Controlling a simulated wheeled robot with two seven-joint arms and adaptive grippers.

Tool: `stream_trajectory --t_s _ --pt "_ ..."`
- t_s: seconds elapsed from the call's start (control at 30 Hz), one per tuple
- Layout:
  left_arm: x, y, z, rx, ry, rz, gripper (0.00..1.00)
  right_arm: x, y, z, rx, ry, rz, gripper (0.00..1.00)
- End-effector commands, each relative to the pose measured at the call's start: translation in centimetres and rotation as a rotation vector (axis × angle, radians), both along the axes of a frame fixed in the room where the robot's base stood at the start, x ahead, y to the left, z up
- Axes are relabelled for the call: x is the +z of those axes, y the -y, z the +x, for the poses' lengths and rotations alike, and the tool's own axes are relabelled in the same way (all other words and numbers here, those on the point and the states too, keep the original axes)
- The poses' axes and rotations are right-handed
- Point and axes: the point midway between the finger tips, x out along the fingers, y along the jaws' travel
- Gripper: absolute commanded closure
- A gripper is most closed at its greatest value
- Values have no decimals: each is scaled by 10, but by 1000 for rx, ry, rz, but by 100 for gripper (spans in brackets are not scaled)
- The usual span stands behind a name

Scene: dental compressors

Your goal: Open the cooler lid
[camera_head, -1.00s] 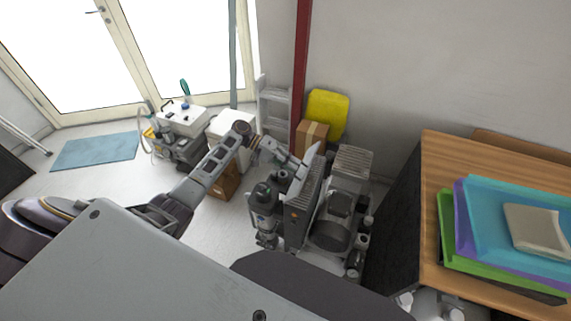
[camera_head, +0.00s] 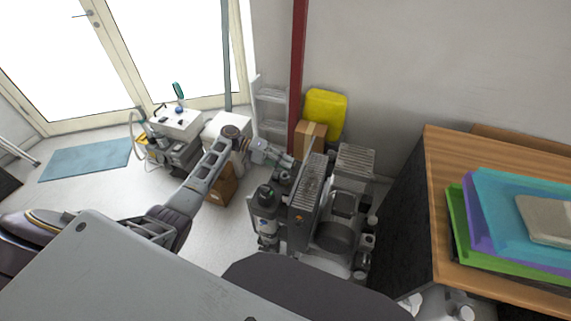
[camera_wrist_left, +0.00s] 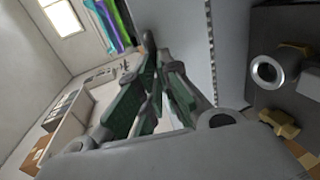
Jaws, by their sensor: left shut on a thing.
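My left gripper (camera_head: 284,161) reaches in from the left to the top rear of a grey finned unit (camera_head: 308,190) among the compressors. In the left wrist view, its green-padded fingers (camera_wrist_left: 153,85) are close together, beside a large pale grey panel (camera_wrist_left: 188,35) with a toothed edge. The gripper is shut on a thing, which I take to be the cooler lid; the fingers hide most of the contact. No part is clearly recognisable as a lid in the head view. My right gripper is not in view.
A dark cylindrical compressor (camera_head: 265,212) stands left of the finned unit, and more machines (camera_head: 338,225) stand right. A white box (camera_head: 220,126) stands behind my left arm. A red post (camera_head: 298,75) rises behind. A wooden cabinet (camera_head: 445,190) with coloured trays (camera_head: 490,195) blocks the right.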

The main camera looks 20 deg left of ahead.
Motion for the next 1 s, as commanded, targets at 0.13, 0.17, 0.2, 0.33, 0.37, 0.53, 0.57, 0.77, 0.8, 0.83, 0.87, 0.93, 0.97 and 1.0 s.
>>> stream_trajectory --t_s 0.13,0.17,0.2,0.33,0.37,0.53,0.57,0.77,0.8,0.83,0.87,0.93,0.97,1.0 --pt "-13 2 -5 -3 -20 12 100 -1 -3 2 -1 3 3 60" --pt "-13 2 -5 -3 -20 12 100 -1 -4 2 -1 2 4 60" --pt "-14 2 -6 -4 -20 12 100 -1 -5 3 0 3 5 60" --pt "-14 3 -6 -5 -21 12 90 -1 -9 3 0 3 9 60" --pt "-14 3 -6 -5 -21 12 86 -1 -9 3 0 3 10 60" --pt "-13 3 -6 -6 -20 12 70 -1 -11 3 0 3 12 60" --pt "-13 3 -6 -6 -19 12 70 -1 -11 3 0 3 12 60" --pt "-10 2 -4 -4 -15 10 70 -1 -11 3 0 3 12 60" --pt "-9 2 -4 -5 -14 10 70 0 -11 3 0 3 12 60" --pt "-9 2 -4 -5 -14 9 70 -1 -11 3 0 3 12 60" --pt "-9 1 -4 -4 -13 9 70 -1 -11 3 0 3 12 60" --pt "-8 1 -3 -4 -12 8 70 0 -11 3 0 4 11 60" --pt "-8 1 -3 -3 -12 8 70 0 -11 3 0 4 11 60" --pt "-7 1 -3 -3 -11 8 70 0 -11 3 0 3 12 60"
